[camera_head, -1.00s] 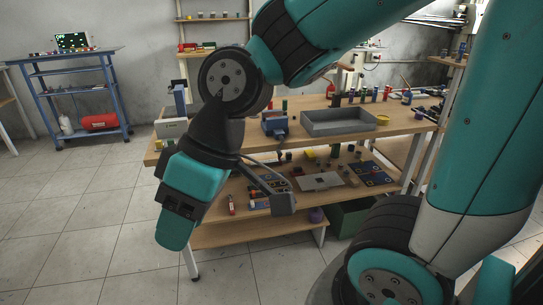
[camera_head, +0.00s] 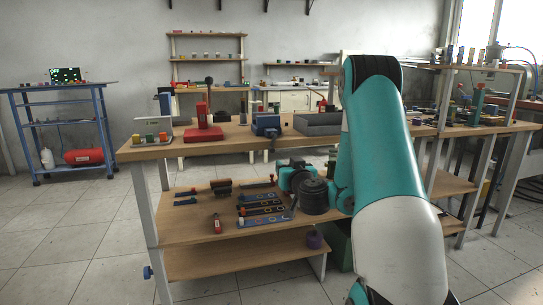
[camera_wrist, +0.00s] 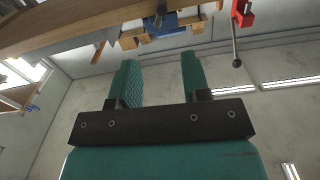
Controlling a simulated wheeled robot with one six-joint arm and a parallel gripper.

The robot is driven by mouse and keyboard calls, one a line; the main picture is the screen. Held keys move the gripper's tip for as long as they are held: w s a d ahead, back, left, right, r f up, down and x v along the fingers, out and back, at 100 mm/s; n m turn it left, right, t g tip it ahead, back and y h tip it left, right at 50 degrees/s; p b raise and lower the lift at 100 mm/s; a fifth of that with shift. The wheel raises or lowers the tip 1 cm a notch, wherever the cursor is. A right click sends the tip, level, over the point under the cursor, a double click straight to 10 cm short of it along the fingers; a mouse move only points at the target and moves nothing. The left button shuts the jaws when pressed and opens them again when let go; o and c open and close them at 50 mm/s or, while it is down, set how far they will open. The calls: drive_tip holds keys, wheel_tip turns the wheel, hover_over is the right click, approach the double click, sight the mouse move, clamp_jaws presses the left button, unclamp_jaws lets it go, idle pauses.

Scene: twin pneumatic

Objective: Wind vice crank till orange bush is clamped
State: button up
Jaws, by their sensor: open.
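The blue vice (camera_head: 266,124) sits on the front edge of the bench top, between the red press and the grey tray. It also shows at the top of the wrist view (camera_wrist: 172,24), beyond my fingertips, with a grey rounded part in front. I cannot make out the crank clearly or tell whether anything is between the jaws. My gripper (camera_wrist: 160,65) is open and empty, fingers apart, not touching the vice. In the head view my arm hides most of it, below the bench top. I cannot pick out the orange bush for sure.
The red press (camera_head: 203,131) stands left of the vice; its lever shows in the wrist view (camera_wrist: 236,48). The grey tray (camera_head: 316,124) is to the right. The lower shelf (camera_head: 205,236) holds several tools. Small coloured blocks (camera_head: 150,138) stand at the bench's left end.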

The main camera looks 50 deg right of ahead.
drive_tip(key=p, duration=0.8)
approach(272, 151)
drive_tip(key=p+x, duration=0.7)
drive_tip(key=p, duration=0.8)
drive_tip(key=shift+w+d, duration=0.1)
drive_tip(key=shift+w, duration=0.05)
drive_tip(key=shift+w+d+r+p, duration=0.15)
drive_tip(key=shift+w+d+p, duration=0.3)
drive_tip(key=shift+w+d, duration=0.1)
drive_tip(key=shift+w, duration=0.35)
drive_tip(key=shift+p+x, duration=0.45)
drive_tip(key=shift+x, duration=0.6)
drive_tip(key=shift+d+f, duration=0.15)
drive_tip(key=shift+f, duration=0.05)
clamp_jaws()
